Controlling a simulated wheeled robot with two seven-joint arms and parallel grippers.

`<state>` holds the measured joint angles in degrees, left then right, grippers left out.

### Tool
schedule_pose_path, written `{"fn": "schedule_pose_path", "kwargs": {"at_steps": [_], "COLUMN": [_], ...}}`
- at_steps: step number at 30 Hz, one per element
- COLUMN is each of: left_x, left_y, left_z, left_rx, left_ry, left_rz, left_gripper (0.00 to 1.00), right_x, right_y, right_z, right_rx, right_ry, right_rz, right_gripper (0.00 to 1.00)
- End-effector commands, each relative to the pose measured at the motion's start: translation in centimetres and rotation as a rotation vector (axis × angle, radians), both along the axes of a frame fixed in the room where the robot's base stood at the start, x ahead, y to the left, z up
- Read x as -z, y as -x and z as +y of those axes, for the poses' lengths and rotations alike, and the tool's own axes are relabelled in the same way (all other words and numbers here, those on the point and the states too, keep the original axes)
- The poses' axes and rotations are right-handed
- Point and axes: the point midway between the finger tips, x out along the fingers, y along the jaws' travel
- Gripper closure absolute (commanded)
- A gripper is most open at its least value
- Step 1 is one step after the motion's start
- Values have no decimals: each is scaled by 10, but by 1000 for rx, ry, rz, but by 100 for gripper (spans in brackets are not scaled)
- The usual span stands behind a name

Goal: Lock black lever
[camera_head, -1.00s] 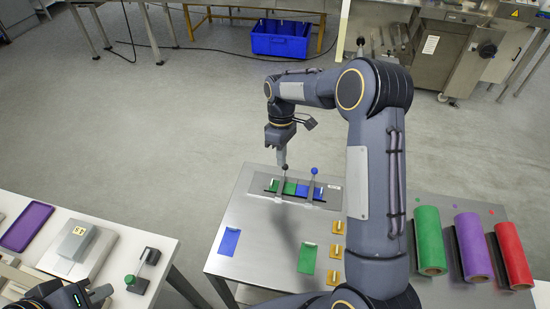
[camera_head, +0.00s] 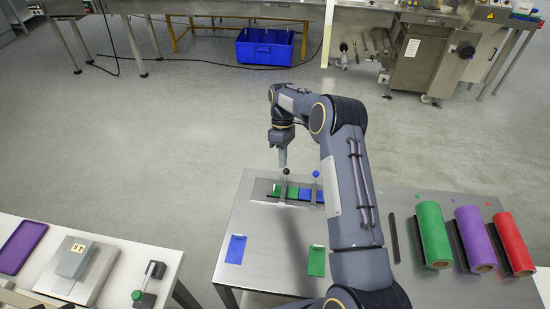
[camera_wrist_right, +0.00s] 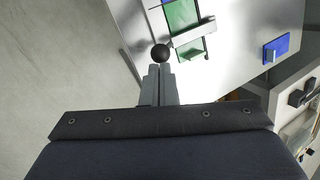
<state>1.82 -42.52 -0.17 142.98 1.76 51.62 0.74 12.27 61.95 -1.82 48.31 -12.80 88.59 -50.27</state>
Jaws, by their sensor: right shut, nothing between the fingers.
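The black lever shows as a black ball knob (camera_head: 286,171) on a thin stem, standing up from a metal fixture plate (camera_head: 262,189) on the steel table. In the right wrist view the black knob (camera_wrist_right: 161,53) is just beyond my fingertips. My right gripper (camera_head: 283,163) points down at the knob from above; its fingers (camera_wrist_right: 160,70) are shut with nothing between them. Whether they touch the knob I cannot tell. A second lever with a blue knob (camera_head: 316,174) stands to the right. Green film (camera_head: 288,190) and blue film (camera_head: 306,194) lie in the fixture. My left gripper is not in view.
Green (camera_head: 433,235), purple (camera_head: 474,239) and red (camera_head: 511,243) rolls lie on the table's right. A blue sheet (camera_head: 236,249) and a green sheet (camera_head: 316,261) lie in front. A white table (camera_head: 120,260) with a scale stands at left.

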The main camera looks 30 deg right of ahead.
Motion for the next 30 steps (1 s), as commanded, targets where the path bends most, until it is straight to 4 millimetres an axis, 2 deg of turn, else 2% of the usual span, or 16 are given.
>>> {"fn": "schedule_pose_path", "kwargs": {"at_steps": [6,23,26,30], "left_x": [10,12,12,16], "left_y": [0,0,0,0], "left_z": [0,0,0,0], "left_rx": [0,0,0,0], "left_ry": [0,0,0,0], "left_rz": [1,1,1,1], "left_gripper": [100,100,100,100], "right_x": [11,18,16,1], "right_y": [1,3,2,-5], "right_z": [-3,-4,-4,-6], "right_rx": [2,2,2,3], "right_ry": [2,5,5,6], "right_rz": [3,10,8,2], "right_gripper": [100,100,100,100]}}
